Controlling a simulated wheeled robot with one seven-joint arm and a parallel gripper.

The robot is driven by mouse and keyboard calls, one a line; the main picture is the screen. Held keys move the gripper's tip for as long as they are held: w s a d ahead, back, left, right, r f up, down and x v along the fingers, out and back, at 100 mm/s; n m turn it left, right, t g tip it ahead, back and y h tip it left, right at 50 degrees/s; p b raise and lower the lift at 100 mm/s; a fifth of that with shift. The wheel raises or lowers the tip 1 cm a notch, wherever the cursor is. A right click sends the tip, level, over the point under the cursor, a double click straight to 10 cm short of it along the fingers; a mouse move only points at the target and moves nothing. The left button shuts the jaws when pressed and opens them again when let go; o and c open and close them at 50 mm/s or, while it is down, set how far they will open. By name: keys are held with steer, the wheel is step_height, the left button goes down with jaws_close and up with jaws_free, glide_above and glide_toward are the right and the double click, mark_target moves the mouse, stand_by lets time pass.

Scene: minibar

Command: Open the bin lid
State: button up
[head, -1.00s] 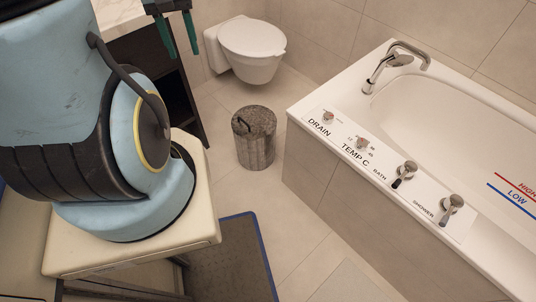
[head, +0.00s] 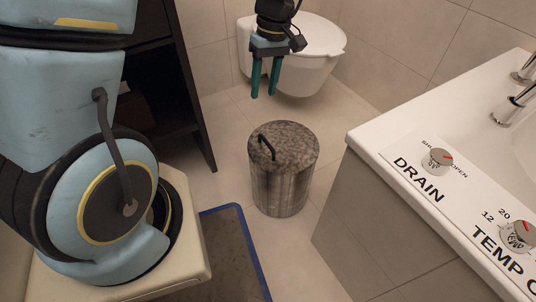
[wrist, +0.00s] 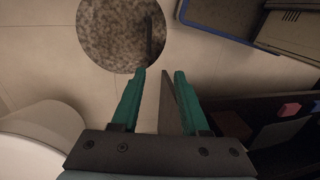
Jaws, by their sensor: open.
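The bin (head: 282,190) is a grey cylinder standing on the tiled floor in the head view. Its round mottled lid (head: 292,143) is shut, with a dark curved handle (head: 266,146) near its left side. In the wrist view the lid (wrist: 112,35) is at the top, with the dark handle (wrist: 150,40) on its right. My gripper (head: 264,90) hangs above and behind the bin in the head view, fingers pointing down, apart from the lid. It also shows in the wrist view (wrist: 158,75), its green fingers apart with nothing held between them.
A white toilet (head: 310,70) is behind my gripper. A bathtub (head: 375,135) with taps stands at the right. A dark shelf unit (head: 190,100) stands at the left. A blue-edged mat (head: 235,250) lies on the floor in front. Bare floor surrounds the bin.

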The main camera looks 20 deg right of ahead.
steer(key=b, duration=0.2)
glide_above(267, 141)
steer(key=d, duration=0.2)
step_height(267, 141, down, 5)
steer(key=f+b, duration=0.1)
steer(key=f, duration=0.2)
steer(key=a+f+b, duration=0.1)
steer(key=f+b, duration=0.1)
steer(key=f, duration=0.2)
steer(key=f+b, duration=0.1)
steer(key=f, duration=0.2)
steer(key=shift+a+f, duration=0.2)
steer(key=shift+a, duration=0.05)
steer(key=shift+c, duration=0.4)
jaws_close()
